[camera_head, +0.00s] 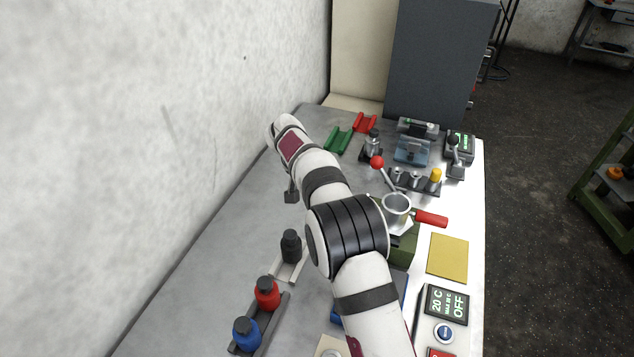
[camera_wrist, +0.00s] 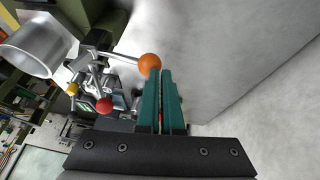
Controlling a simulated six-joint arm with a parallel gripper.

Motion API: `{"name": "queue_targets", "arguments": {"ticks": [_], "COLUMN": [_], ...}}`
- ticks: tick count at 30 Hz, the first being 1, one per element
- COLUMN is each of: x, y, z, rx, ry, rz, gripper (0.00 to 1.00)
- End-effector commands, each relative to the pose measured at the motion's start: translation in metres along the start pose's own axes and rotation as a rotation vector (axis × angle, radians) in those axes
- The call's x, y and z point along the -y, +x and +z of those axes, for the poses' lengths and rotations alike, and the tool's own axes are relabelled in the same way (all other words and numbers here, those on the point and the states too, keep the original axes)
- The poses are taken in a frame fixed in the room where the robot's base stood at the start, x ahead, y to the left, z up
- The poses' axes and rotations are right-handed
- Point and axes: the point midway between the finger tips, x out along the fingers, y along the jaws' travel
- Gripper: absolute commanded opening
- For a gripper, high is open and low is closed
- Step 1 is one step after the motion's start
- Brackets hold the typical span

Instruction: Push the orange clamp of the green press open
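The orange clamp shows in the wrist view as an orange ball (camera_wrist: 149,63) on a silver lever that runs left to the green press (camera_wrist: 112,22). In the head view my arm covers the clamp, and only part of the green press body (camera_head: 403,252) shows. My gripper (camera_wrist: 162,72) has two flat teal fingers lying almost together with only a thin slit between them, and nothing is seen held. The ball appears right at the left fingertip; I cannot tell whether they touch. In the head view my gripper is mostly hidden by my arm.
A silver cup (camera_head: 397,207) with a red handle (camera_head: 431,219) is at the press. A red-knobbed lever (camera_head: 377,162) rises behind it. Black, red (camera_head: 267,293) and blue bottles stand front left. The grey table (camera_head: 215,265) is clear along the wall.

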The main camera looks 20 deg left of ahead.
Motion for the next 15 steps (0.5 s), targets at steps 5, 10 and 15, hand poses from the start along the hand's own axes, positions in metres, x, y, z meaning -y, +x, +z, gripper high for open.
{"name": "queue_targets", "arguments": {"ticks": [5,10,15], "x": [-0.001,-0.005,0.003], "y": [0.002,-0.017,-0.054], "z": [0.002,-0.004,-0.008], "rx": [0.004,0.001,-0.001], "ry": [-0.001,0.001,-0.002], "rz": [0.003,0.000,-0.002], "gripper": [0.00,0.00,0.00]}}
